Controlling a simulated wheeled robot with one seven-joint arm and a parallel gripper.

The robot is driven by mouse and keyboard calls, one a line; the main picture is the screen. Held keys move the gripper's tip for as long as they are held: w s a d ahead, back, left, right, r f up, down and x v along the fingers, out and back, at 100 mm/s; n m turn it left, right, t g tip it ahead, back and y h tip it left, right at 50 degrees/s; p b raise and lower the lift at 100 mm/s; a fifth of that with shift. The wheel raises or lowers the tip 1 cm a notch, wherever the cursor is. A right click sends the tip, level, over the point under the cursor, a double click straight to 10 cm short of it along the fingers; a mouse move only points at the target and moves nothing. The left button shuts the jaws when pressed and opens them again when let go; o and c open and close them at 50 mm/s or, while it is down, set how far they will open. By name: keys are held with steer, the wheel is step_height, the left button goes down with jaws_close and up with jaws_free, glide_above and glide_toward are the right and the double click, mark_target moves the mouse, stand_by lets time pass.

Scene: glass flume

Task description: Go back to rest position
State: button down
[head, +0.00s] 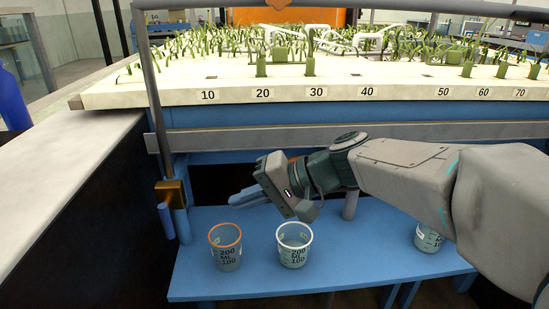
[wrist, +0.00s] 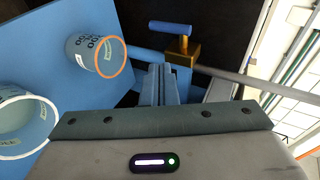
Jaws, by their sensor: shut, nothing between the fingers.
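My gripper (head: 249,197) reaches in from the right in the head view, above the back of the blue shelf. Its fingers point left and are shut and empty; the wrist view also shows the closed fingers (wrist: 159,86). An orange-rimmed measuring cup (head: 226,250) stands upright on the shelf, below and to the left of the gripper. A white-rimmed cup (head: 294,247) stands to its right. In the wrist view the orange-rimmed cup (wrist: 94,55) and the white-rimmed cup (wrist: 20,125) lie left of the fingers, apart from them.
A third cup (head: 428,238) stands at the shelf's right, partly behind my arm. The blue shelf (head: 330,280) is bare at its front. A brass valve (head: 172,194) and a metal post stand left of the gripper. The numbered planted bed (head: 240,97) rises behind.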

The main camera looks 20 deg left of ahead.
steer(key=s+d+r+m+t+h+p, duration=0.1)
steer(key=d+r+h+p, duration=0.3)
steer(key=d+p, duration=0.6)
steer(key=s+d+r+m+t+h+p, duration=0.1)
steer(key=s+d+r+h+p, duration=0.3)
steer(key=d+r+p, duration=0.3)
steer(key=s+d+r+t+h+p, duration=0.2)
steer(key=d+r+h+p, duration=0.2)
steer(key=d+p, duration=1)
step_height(320, 180, up, 2)
steer(key=shift+s+d+r+m, duration=0.1)
steer(key=shift+s+d+m, duration=0.05)
steer(key=shift+d+m, duration=0.35)
stand_by(1.4)
